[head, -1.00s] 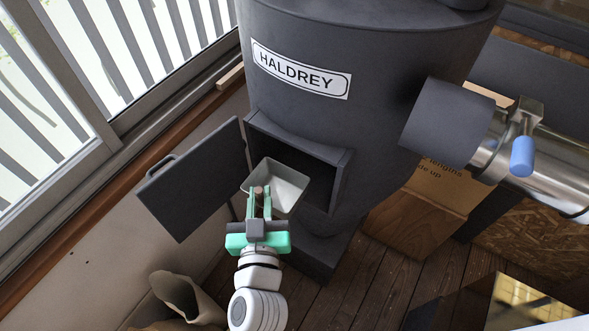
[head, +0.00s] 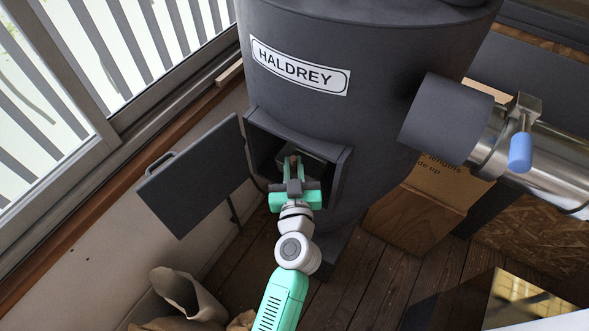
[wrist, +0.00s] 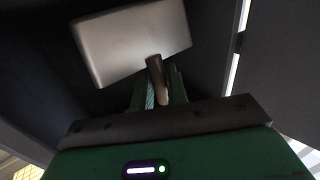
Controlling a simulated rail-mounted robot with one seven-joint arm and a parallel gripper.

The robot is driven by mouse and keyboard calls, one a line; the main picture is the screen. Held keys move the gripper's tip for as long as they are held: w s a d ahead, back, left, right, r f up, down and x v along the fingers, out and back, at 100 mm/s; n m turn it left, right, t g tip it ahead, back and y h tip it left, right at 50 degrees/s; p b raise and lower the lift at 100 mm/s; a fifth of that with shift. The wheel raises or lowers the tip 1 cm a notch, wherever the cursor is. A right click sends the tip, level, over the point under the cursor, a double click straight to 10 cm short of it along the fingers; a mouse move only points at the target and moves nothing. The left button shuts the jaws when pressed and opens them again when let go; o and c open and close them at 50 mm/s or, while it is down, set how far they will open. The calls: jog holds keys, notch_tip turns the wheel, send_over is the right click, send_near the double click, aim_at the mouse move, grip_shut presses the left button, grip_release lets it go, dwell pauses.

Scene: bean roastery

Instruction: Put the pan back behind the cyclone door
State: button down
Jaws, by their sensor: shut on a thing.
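The pan, a light grey metal box with a brown handle, is inside the opening of the dark cyclone (head: 300,35). In the wrist view the pan (wrist: 130,42) shows as a tilted grey shape with its handle (wrist: 157,82) between my fingers. My gripper (head: 294,165) is shut on the handle at the mouth of the opening. In the head view my gripper and the opening's shadow hide much of the pan. The cyclone door (head: 190,185) is swung wide open to the left of the opening.
A metal pipe with a blue-handled valve (head: 521,150) joins the cyclone at right. A cardboard box (head: 432,190) stands on the floor below it. Paper sacks (head: 185,295) lie at lower left. A window (head: 80,80) lines the left wall.

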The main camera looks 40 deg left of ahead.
jog(key=shift+w+f, duration=0.2)
jog(key=shift+f, duration=0.45)
jog(key=shift+f, duration=0.25)
jog(key=c, duration=1.4)
grip_release()
jog(key=shift+r, duration=0.1)
